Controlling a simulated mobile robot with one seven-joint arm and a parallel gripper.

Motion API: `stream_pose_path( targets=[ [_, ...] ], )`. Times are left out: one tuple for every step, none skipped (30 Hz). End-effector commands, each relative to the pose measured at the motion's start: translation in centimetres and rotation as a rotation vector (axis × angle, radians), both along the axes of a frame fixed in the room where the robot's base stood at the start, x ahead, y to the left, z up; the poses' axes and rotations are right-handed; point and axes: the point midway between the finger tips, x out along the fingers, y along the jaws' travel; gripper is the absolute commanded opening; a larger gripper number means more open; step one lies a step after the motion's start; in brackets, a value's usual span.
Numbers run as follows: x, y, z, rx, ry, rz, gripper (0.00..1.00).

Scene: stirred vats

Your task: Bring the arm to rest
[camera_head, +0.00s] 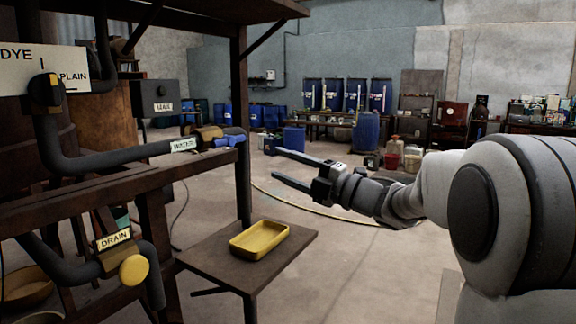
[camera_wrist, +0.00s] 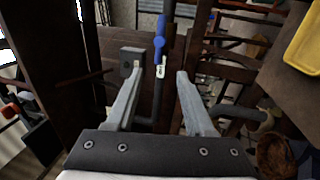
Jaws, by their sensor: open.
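My gripper (camera_head: 276,164) is open, with its two fingers stretched left over the open floor and nothing between them in the head view. It also shows open in the wrist view (camera_wrist: 157,68). My arm reaches in from the right. The blue handle (camera_head: 228,141) of the valve by the WATER label (camera_head: 183,145) is left of the fingertips, with a gap. In the wrist view the blue handle (camera_wrist: 160,36) appears beyond and between the fingers, not gripped.
A dark rack with pipes stands at left, with a DRAIN label (camera_head: 114,239) and yellow knob (camera_head: 134,270). A yellow tray (camera_head: 259,239) lies on a low shelf (camera_head: 210,263) below my gripper. Blue drums (camera_head: 365,132) stand far back. The middle floor is clear.

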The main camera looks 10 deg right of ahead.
Motion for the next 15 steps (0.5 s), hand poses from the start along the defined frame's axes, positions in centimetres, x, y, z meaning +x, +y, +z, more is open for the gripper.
stream_pose_path(
  targets=[
    [-0.19, -0.30, -0.03, 0.000, 0.000, -0.001, 0.53],
    [-0.27, -0.38, -0.06, 0.000, 0.000, -0.001, 0.53],
    [-0.35, -0.45, -0.08, 0.001, -0.001, 0.000, 0.53],
    [-0.38, -0.48, -0.10, 0.001, -0.001, 0.000, 0.53],
    [-0.40, -0.48, -0.11, 0.001, -0.001, 0.000, 0.53],
    [-0.41, -0.49, -0.13, 0.001, -0.001, 0.001, 0.53],
    [-0.40, -0.48, -0.12, 0.001, -0.001, 0.001, 0.53],
    [-0.40, -0.48, -0.12, 0.001, -0.001, 0.001, 0.53],
    [-0.40, -0.48, -0.12, 0.001, -0.001, 0.001, 0.53],
    [-0.39, -0.47, -0.12, 0.001, -0.001, 0.001, 0.53],
    [-0.39, -0.47, -0.12, 0.001, -0.001, 0.000, 0.53],
    [-0.38, -0.47, -0.10, 0.001, 0.000, -0.001, 0.53],
    [-0.36, -0.47, -0.06, 0.001, 0.001, -0.005, 0.53],
    [-0.31, -0.50, 0.02, 0.003, 0.005, -0.012, 0.53],
    [-0.24, -0.58, 0.21, 0.007, 0.012, -0.029, 0.53]
  ],
)
